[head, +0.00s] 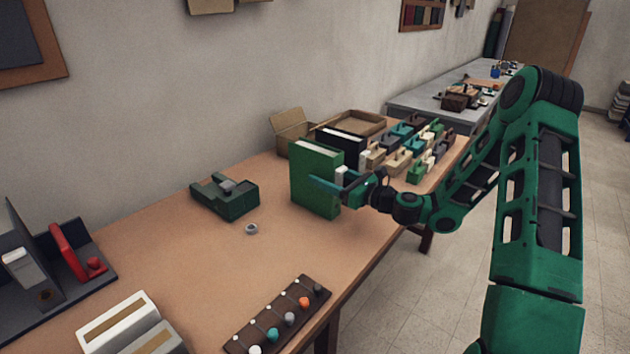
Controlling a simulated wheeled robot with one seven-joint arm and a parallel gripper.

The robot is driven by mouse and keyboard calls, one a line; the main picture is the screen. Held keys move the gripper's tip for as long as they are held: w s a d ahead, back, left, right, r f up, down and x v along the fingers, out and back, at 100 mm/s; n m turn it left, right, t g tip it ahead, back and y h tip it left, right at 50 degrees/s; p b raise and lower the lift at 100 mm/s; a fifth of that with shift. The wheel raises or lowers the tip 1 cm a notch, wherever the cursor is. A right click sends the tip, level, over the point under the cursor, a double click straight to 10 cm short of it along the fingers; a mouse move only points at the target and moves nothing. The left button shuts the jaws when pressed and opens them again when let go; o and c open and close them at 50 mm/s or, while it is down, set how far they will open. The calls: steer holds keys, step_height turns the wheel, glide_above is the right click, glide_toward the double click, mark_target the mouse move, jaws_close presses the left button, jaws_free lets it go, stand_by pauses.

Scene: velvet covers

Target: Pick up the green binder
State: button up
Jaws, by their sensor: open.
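The green binder (314,178) stands upright on the wooden table, toward its far half, with its white page edges facing up. My gripper (330,186) is open at the binder's right side. One finger shows in front of the binder's broad green face. The other finger is hard to make out, and I cannot tell whether the fingers touch the binder. A black binder (343,142) stands upright just behind the green one.
Several small blocky items (398,160) stand in rows beyond the binders, near an open cardboard box (290,130). A dark green device (225,196) and a small grey ring (251,229) lie left of the binder. A rack of coloured knobs (278,318) lies at the front edge.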

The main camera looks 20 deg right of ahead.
mark_target(315, 169)
steer(key=x, duration=0.5)
steer(key=shift+r, duration=0.2)
steer(key=shift+d, duration=0.1)
steer(key=c, duration=1.5)
